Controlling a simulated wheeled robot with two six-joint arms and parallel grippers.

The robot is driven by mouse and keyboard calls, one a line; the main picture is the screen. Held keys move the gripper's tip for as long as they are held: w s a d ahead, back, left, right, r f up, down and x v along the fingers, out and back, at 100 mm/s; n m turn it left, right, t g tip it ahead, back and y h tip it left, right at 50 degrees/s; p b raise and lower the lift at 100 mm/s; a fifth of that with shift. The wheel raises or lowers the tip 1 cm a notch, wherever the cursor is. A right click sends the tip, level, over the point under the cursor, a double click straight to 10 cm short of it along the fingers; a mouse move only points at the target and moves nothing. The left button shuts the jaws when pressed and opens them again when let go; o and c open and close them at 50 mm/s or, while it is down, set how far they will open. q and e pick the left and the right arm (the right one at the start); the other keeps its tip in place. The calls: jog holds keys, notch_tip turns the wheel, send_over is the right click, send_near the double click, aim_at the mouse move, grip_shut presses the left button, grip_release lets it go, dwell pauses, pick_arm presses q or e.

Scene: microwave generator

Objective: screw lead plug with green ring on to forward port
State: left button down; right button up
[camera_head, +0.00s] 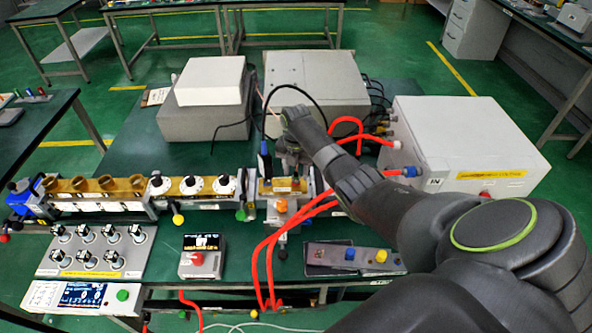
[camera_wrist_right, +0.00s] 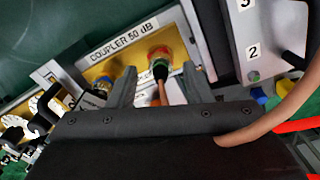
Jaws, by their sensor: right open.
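The lead plug with the green ring (camera_wrist_right: 160,70) shows in the right wrist view, with a black body and an orange-brown lead. Its front end is at a red-ringed port on the brass coupler (camera_wrist_right: 100,72), labelled "COUPLER 50 dB"; I cannot tell how far it is screwed on. My right gripper (camera_wrist_right: 159,80) is open, with one finger on each side of the plug and visible gaps. In the head view the right gripper (camera_head: 289,158) is above the coupler (camera_head: 285,184), and the arm hides the plug. My left gripper is not in view.
A second plug with a blue ring (camera_wrist_right: 127,74) is beside the left finger. A grey panel (camera_wrist_right: 240,40) marked 2 and 3 stands close on the right. Red hoses (camera_head: 265,250) loop in front of the coupler. A white box (camera_head: 465,140) stands at right.

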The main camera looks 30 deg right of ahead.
jog(key=shift+f, duration=0.4)
grip_shut()
